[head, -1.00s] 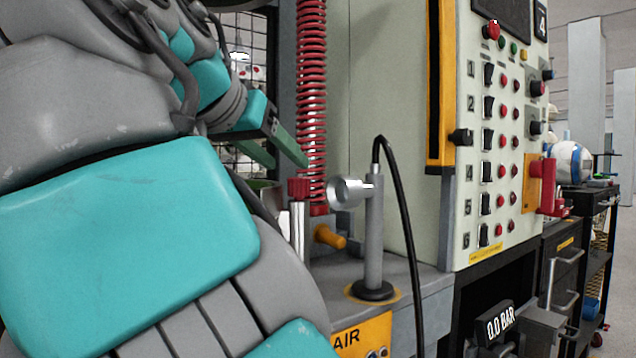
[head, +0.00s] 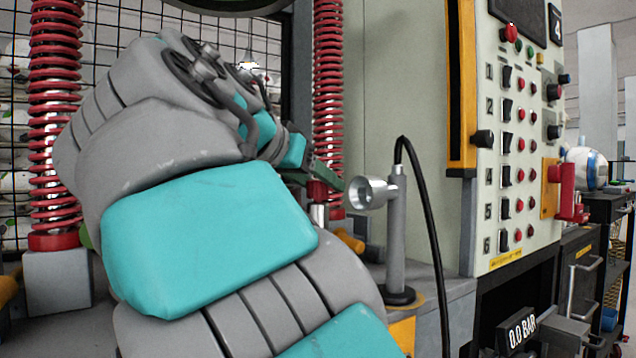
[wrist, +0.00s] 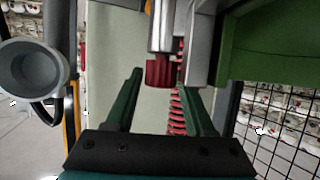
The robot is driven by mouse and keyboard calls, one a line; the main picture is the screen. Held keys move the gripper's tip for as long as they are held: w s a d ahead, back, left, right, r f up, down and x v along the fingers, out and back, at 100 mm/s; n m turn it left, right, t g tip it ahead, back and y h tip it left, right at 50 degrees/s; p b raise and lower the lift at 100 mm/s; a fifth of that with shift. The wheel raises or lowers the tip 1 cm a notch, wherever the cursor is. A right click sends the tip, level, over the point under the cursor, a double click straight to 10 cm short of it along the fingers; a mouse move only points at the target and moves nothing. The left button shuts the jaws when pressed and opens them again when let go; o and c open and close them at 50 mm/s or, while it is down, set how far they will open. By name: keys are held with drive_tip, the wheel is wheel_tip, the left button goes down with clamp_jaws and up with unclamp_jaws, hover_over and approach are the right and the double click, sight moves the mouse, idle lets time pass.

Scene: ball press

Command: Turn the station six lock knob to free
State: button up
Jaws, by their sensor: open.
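A ribbed red knob (head: 317,191) on a silver post stands behind the grey lamp-like head in the head view, partly hidden by my gripper. In the wrist view the red knob (wrist: 163,72) shows at the end of its silver shaft, in line with the gap between my fingers. My gripper (wrist: 162,84) has two green fingers, apart, with nothing visibly held. In the head view the gripper (head: 328,174) is small and close to the knob; whether it touches cannot be told. No legible label marks this knob as station six. Row six of the panel has a black switch (head: 504,241).
A grey post with a cup-shaped head (head: 372,192) and black cable stands right of the knob. A red spring (head: 328,90) rises behind it. The control panel (head: 528,150) is at the right. A wire mesh (wrist: 285,130) shows in the wrist view.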

clamp_jaws()
idle(0.5)
drive_tip(key=shift+f+n+t+b, duration=0.15)
drive_tip(key=shift+n+t+b, duration=0.15)
drive_tip(key=shift+b, duration=0.15)
drive_tip(key=shift+d+n+y+b, duration=0.1)
drive_tip(key=shift+n+y+b, duration=0.2)
drive_tip(key=shift+y, duration=0.3)
drive_tip(key=shift+n+t+y+b, duration=0.4)
drive_tip(key=shift+n+y+b, duration=0.05)
drive_tip(key=shift+n+y, duration=0.15)
drive_tip(key=shift+n+t+y, duration=0.4)
drive_tip(key=shift+n+y, duration=1.3)
drive_tip(key=shift+y, duration=0.2)
